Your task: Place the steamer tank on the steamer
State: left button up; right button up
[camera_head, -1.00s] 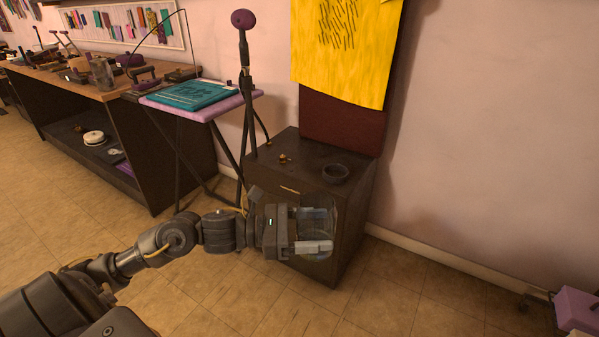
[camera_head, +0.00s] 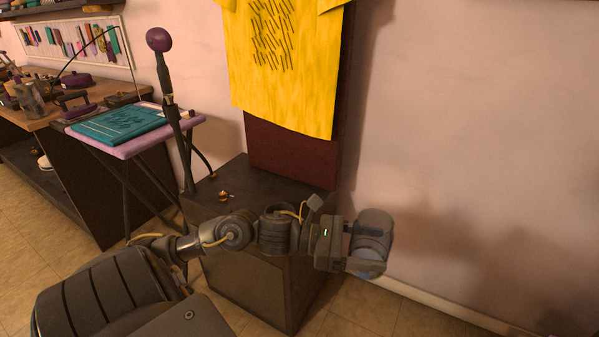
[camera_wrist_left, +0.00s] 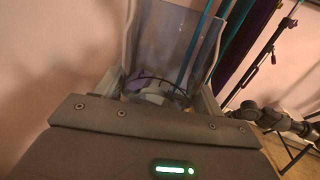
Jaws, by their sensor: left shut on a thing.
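My left gripper (camera_head: 366,247) is shut on the steamer tank (camera_head: 375,222), a clear greyish container. It holds the tank in the air to the right of the dark, box-shaped steamer (camera_head: 250,285). In the left wrist view the see-through tank (camera_wrist_left: 165,40) sits between the fingers. The steamer has a dark top (camera_head: 245,180), a small brass fitting (camera_head: 224,196) and a pole with a purple knob (camera_head: 159,39). My left arm crosses in front of the top and hides its right part, where the round ring was seen earlier. My right gripper is not in view.
A yellow shirt (camera_head: 285,60) hangs on a dark red board (camera_head: 290,150) behind the steamer. An ironing board (camera_head: 185,130) with a teal cloth (camera_head: 118,124) stands left of it, before a workbench (camera_head: 40,118). The wall side at right is clear.

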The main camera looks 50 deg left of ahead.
aim_at(249, 205)
jog(key=u, duration=0.1)
jog(key=i, duration=1.2)
jog(key=u, duration=1.35)
jog(key=i, duration=0.85)
jog(key=u, duration=0.9)
